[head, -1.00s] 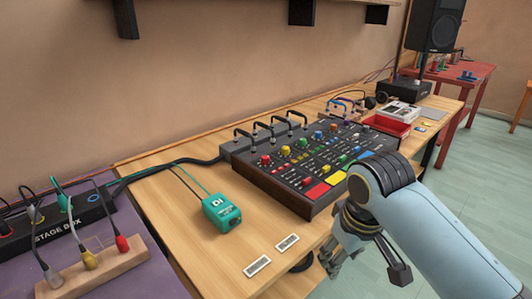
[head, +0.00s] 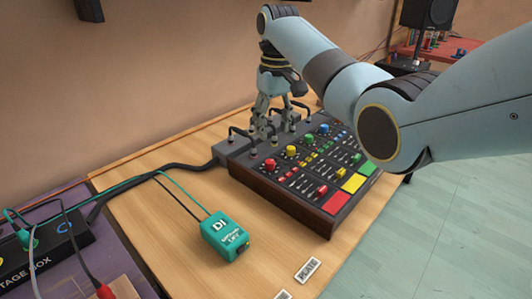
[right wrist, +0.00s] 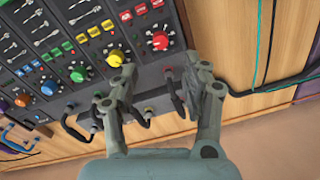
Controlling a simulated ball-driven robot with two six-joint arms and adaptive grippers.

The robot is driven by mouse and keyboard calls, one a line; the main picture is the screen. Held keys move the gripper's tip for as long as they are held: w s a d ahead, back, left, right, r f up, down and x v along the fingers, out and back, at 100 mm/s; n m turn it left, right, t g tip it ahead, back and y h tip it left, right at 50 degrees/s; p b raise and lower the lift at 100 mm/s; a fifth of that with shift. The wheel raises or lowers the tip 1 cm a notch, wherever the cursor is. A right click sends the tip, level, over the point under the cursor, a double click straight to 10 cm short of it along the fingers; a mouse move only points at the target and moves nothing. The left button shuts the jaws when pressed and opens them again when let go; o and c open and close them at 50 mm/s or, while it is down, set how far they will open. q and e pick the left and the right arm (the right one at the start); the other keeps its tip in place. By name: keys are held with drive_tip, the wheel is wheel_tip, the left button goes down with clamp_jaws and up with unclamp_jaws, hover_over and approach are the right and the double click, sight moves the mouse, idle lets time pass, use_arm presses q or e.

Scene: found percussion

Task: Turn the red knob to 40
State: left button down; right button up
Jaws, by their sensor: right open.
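The red knob (head: 270,164) sits on the dark mixing console (head: 275,205), near its back left corner. It also shows in the right wrist view (right wrist: 160,41), upper middle, with a ring of marks around it; its setting is too small to read. My right gripper (head: 265,132) is open and points down over the console's back edge, near the cable plugs. In the right wrist view its fingers (right wrist: 150,95) are spread apart, and the red knob lies beyond them, untouched. My left gripper is out of view.
A yellow knob (head: 291,151) is the red knob's neighbour, with green and blue knobs further along. Looped black cables (right wrist: 150,115) rise from the console's back, close to my fingers.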

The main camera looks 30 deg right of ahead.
sight(270, 161)
wheel_tip(270, 161, down, 4)
drive_tip(key=shift+a+r, duration=0.15)
drive_tip(key=shift+f, duration=0.95)
wheel_tip(270, 161, down, 4)
drive_tip(key=shift+w+a+b, duration=0.1)
drive_tip(key=shift+b, duration=0.45)
drive_tip(key=shift+c, duration=1.8)
clamp_jaws()
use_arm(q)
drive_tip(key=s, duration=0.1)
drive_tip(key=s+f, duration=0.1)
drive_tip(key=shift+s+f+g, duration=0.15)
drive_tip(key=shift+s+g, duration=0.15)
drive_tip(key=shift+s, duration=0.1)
